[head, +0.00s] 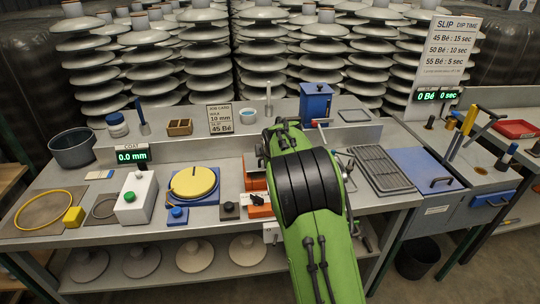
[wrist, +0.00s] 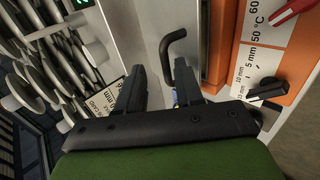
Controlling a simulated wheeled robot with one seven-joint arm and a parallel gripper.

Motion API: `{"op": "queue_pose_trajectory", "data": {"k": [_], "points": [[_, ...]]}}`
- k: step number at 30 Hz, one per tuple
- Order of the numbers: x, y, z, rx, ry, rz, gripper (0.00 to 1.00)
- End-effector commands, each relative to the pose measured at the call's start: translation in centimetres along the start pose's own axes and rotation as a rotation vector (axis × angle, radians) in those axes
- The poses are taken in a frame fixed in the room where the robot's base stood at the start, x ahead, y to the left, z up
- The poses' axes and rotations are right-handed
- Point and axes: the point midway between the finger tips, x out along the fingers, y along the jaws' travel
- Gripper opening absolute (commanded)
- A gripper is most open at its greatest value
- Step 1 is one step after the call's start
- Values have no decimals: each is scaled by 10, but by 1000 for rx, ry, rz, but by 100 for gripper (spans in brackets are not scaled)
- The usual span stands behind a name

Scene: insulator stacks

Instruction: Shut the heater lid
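The heater appears to be the orange-fronted unit (head: 259,210), mostly hidden behind my green arm in the head view. In the wrist view its orange panel (wrist: 273,50) carries temperature and millimetre markings and a black knob. A pale panel (wrist: 145,22) with a bent black handle (wrist: 174,50) lies beside the orange panel; it looks like the lid, but I cannot tell its angle. My gripper (wrist: 161,82) has its two black fingers apart, with nothing seen between them. The handle stands just beyond the fingertips; I cannot tell if they touch.
A blue box (head: 316,103) stands behind my arm. A yellow disc (head: 193,182) and a white box with a green button (head: 136,199) sit left on the bench. A slotted grey rack (head: 383,169) is at right. Insulator stacks (head: 262,50) fill the back.

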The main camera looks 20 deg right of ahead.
Motion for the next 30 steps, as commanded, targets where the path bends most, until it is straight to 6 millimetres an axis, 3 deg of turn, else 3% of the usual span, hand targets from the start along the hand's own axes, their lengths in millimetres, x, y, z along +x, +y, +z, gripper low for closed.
{"op": "queue_pose_trajectory", "data": {"k": [5, 8, 21, 25, 30], "points": [[-5, 1, 0, 0, 0, 1, 36], [-23, 2, 0, 0, 1, 3, 36], [-141, 2, -1, 0, 3, 5, 36], [-156, 2, 0, 0, 1, 4, 36], [-160, 0, 0, 0, 0, 2, 36]]}}
